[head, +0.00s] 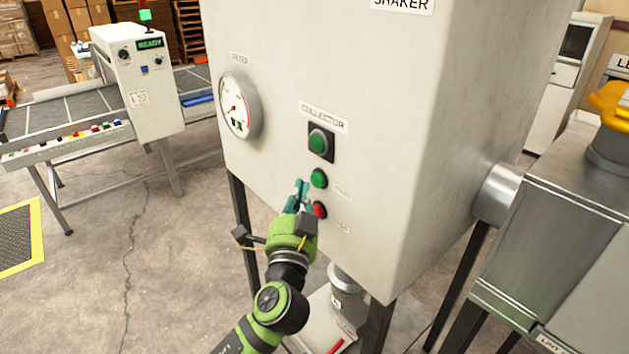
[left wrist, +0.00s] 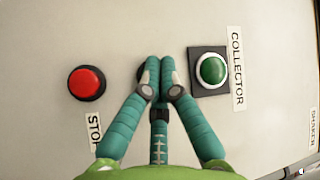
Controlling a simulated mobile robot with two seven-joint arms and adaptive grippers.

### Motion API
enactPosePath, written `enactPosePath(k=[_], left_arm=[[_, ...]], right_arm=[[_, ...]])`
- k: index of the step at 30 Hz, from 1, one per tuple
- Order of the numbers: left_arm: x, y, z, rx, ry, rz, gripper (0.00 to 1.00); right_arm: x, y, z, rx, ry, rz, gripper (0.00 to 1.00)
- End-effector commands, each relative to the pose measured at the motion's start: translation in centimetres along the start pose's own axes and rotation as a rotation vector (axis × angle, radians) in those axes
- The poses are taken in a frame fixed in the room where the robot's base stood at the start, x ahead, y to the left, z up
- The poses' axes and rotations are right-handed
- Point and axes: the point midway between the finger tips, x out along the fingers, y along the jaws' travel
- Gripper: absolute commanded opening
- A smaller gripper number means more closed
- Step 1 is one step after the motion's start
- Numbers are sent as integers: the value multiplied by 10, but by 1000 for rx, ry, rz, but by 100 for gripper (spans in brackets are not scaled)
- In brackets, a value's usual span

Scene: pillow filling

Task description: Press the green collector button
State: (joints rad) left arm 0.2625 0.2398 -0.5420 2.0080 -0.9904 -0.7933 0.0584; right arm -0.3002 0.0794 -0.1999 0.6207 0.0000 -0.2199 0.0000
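The green collector button (head: 318,140) sits in a square black plate on the front of the shaker cabinet, under its label. It also shows in the left wrist view (left wrist: 212,70), to the right of my fingers, uncovered. My left gripper (head: 302,186) is below and a little left of it in the head view. In the left wrist view its teal fingers (left wrist: 154,68) meet at the tips with nothing visible between them. They mostly cover a dark-edged round control there. Contact with the panel cannot be told. My right gripper is out of view.
A second green button (head: 319,178) and a red stop button (head: 319,209) sit below the collector button. A dial gauge (head: 239,106) is to its left. A conveyor with a READY control box (head: 138,85) stands at left. Metal ducting (head: 497,195) adjoins the cabinet at right.

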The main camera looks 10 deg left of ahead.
Motion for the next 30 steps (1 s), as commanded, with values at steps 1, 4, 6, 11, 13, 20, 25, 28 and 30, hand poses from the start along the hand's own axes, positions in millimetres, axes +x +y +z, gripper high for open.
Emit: enactPosePath(k=[1,4,6,11,13,20,25,28,30], left_arm=[[0,0,0,0,0,0,0],[0,0,0,0,0,0,0],[0,0,0,0,0,0,0],[0,0,0,0,0,0,0],[0,0,0,0,0,0,0],[0,0,0,0,0,0,0],[3,3,-2,-1,-1,0,0],[5,5,-3,-1,-1,0,0],[6,5,-4,-1,-1,0,0]], right_arm=[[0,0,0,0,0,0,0],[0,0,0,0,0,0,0],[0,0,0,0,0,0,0],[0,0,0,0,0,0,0],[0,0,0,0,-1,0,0],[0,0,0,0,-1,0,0],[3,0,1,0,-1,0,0],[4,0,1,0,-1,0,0],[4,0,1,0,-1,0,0]])
